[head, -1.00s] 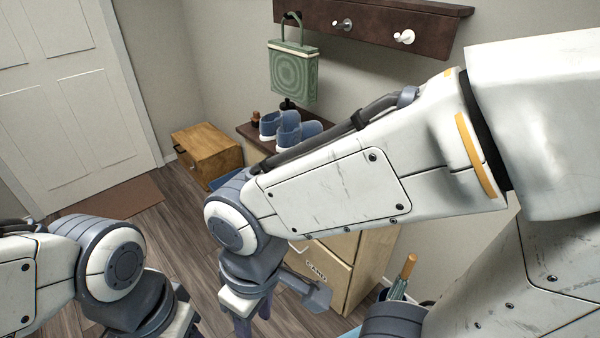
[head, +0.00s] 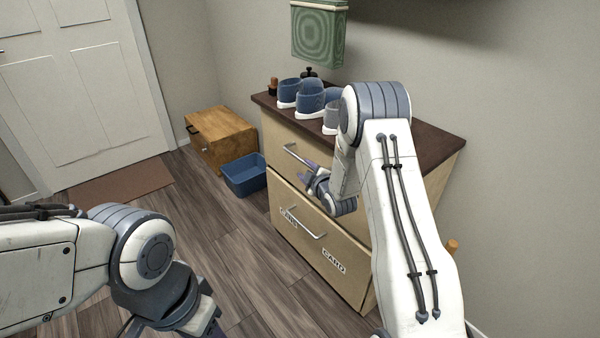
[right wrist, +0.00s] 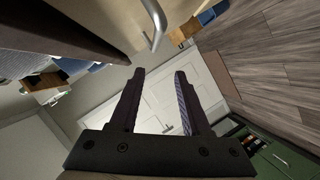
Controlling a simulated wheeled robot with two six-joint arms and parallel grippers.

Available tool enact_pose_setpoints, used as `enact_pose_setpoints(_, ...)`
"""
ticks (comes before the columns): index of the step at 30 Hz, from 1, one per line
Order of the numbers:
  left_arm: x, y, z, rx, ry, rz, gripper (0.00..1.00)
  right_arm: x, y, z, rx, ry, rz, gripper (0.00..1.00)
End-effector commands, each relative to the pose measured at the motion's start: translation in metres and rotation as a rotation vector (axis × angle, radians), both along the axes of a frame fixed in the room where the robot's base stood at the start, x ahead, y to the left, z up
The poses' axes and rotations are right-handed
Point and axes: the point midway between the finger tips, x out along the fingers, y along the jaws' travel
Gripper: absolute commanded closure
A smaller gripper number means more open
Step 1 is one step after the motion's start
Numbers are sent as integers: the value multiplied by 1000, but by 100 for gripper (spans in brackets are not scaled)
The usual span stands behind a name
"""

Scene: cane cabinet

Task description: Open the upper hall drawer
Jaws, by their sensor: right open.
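The wooden cabinet (head: 352,262) has a dark top and two drawers. The upper drawer (head: 277,136) looks closed and has a metal bar handle (head: 298,155), partly hidden by my right gripper. My right gripper (head: 311,178) is just in front of the upper drawer, close to the handle. In the right wrist view, my right gripper (right wrist: 158,72) has its fingers apart with nothing between them. The handle (right wrist: 155,22) is beyond the fingertips there, apart from them. My left gripper (head: 207,328) is at the bottom edge, partly cut off.
The lower drawer (head: 290,225) has its own bar handle and paper labels. Blue-and-white shoes (head: 309,98) stand on the cabinet top. A blue bin (head: 245,176) and a wooden box (head: 220,140) are on the floor to the left. The floor before the drawers is clear.

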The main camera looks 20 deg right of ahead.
Motion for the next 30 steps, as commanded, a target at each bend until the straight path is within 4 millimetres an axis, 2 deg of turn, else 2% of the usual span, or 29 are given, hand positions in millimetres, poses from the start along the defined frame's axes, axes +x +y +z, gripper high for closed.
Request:
enact_pose_setpoints(1, 0, 0, -7, 0, 0, 0, 50, 0, -12, -12, -16, -28, -7, 53)
enact_pose_setpoints(5, 0, 0, -9, 0, 0, 0, 50, 4, -22, -16, -40, -71, -9, 53)
enact_pose_setpoints(8, 0, 0, -8, -1, -1, 0, 50, 14, -22, -17, -42, -77, -8, 53)
enact_pose_setpoints(21, 0, 0, -12, 0, 0, 0, 50, 86, -19, -33, -39, -74, -8, 53)
enact_pose_setpoints(30, 0, 0, -13, 0, 0, 0, 50, 103, -19, -36, -38, -73, -8, 53)
